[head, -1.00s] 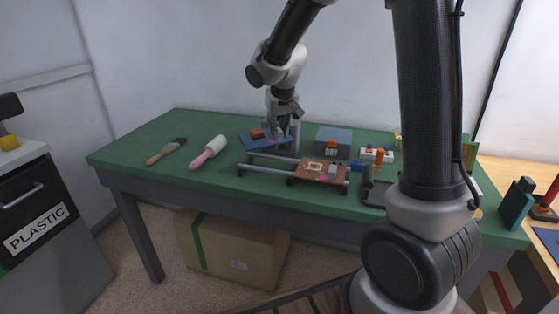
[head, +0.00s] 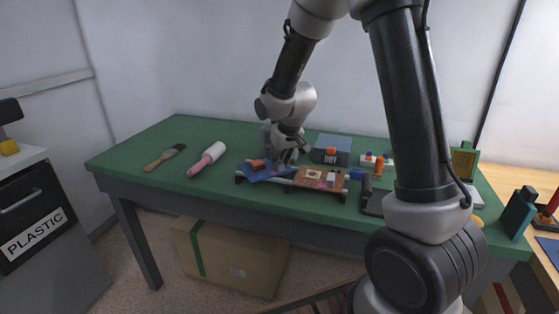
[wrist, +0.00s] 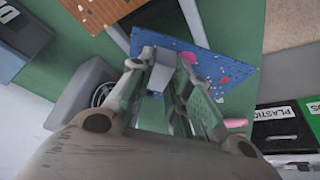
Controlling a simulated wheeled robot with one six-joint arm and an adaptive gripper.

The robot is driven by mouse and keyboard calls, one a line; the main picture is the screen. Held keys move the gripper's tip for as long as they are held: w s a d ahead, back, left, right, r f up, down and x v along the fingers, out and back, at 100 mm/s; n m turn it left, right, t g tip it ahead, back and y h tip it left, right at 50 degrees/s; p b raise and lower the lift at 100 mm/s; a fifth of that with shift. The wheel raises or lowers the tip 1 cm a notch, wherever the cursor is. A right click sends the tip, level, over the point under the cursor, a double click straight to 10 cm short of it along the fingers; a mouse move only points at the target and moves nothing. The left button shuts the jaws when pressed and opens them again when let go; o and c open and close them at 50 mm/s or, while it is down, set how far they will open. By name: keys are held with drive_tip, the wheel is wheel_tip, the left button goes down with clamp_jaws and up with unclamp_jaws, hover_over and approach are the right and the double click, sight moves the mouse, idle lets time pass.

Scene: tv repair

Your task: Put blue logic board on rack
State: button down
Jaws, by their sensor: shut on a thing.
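The blue logic board (head: 268,175) has an orange part on it and lies over the left part of the rack, slightly tilted. I cannot tell whether it touches the rails. My gripper (head: 285,164) is shut on the board's back right side. In the wrist view the blue board (wrist: 205,67) shows between and beyond the fingers (wrist: 168,78), with a pink patch and small parts on it. The rack (head: 239,180) is a low frame of grey rails near the table's front. The board hides much of its left part.
A brown board (head: 320,180) lies on the rack's right part. A box marked DRY (head: 333,145) stands behind it. A pink-handled roller (head: 208,160) and a brush (head: 165,158) lie to the left. A dark tray (head: 371,200) lies right of the rack.

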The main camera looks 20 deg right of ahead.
drive_tip(key=shift+f, duration=0.15)
drive_tip(key=c, duration=1.3)
unclamp_jaws()
drive_tip(key=a+v, duration=0.1)
drive_tip(key=v, duration=1)
drive_tip(key=shift+m+h, duration=0.4)
drive_tip(key=shift+m, duration=0.5)
drive_tip(key=s+d+r, duration=0.3)
drive_tip(key=s, duration=0.6)
drive_tip(key=s+d+r, duration=0.2)
drive_tip(key=s+d, duration=0.2)
drive_tip(key=s, duration=0.5)
drive_tip(key=s+d+r, duration=0.3)
drive_tip(key=s+d, duration=0.1)
drive_tip(key=s, duration=0.5)
drive_tip(key=shift+s+r, duration=0.25)
drive_tip(key=shift+r, duration=0.05)
